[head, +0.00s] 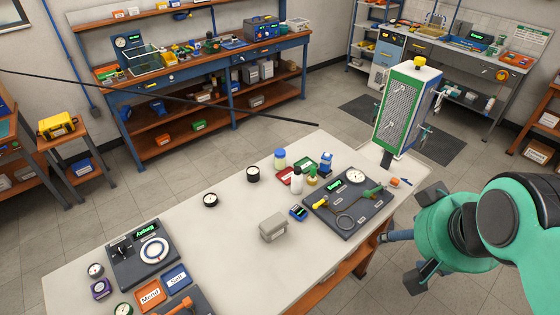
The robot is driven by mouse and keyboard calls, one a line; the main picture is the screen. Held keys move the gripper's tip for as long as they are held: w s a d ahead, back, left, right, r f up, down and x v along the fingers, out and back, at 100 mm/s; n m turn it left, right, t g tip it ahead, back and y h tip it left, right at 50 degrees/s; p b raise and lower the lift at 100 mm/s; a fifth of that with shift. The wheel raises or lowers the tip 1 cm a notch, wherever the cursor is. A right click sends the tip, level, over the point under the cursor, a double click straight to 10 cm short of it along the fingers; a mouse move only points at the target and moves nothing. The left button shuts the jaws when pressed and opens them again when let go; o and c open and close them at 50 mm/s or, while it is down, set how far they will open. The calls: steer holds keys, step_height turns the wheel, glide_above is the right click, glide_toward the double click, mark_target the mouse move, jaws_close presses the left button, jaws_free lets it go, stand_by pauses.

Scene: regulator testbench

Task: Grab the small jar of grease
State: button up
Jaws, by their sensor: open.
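Two small jars stand toward the far edge of the pale workbench (225,235). One has a yellow-green body and a blue lid (279,160); the other is a dark, squat jar with a pale band (253,174). Their labels are too small to read, so I cannot tell which holds grease. My gripper (400,246) is open and empty at the right, beyond the bench's right edge and well apart from both jars. Its fingers spread toward the left.
A white bottle (297,182) and red and green trays stand right of the jars. A grey box (273,227) and a dark gauge board (347,208) lie nearer my arm. A green-framed panel (402,108) stands at the bench's far right.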

steer(key=shift+w+r, duration=0.1)
steer(key=shift+w, duration=0.05)
steer(key=w+a+r+n+y+p, duration=0.1)
steer(key=w+a+r, duration=0.1)
steer(key=w, duration=0.7)
steer(key=w+a+r+n+p, duration=0.1)
steer(key=w+a+r, duration=0.2)
steer(key=w, duration=0.5)
steer(key=n+g+y+p, duration=0.2)
steer(key=n+p, duration=0.1)
steer(key=n, duration=0.3)
glide_above(281, 152)
steer(key=s+d, duration=0.3)
steer(key=s, duration=0.1)
step_height(281, 152, down, 29)
steer(key=shift+r, duration=0.2)
steer(key=shift+f, duration=0.15)
steer(key=shift+x, duration=4.15)
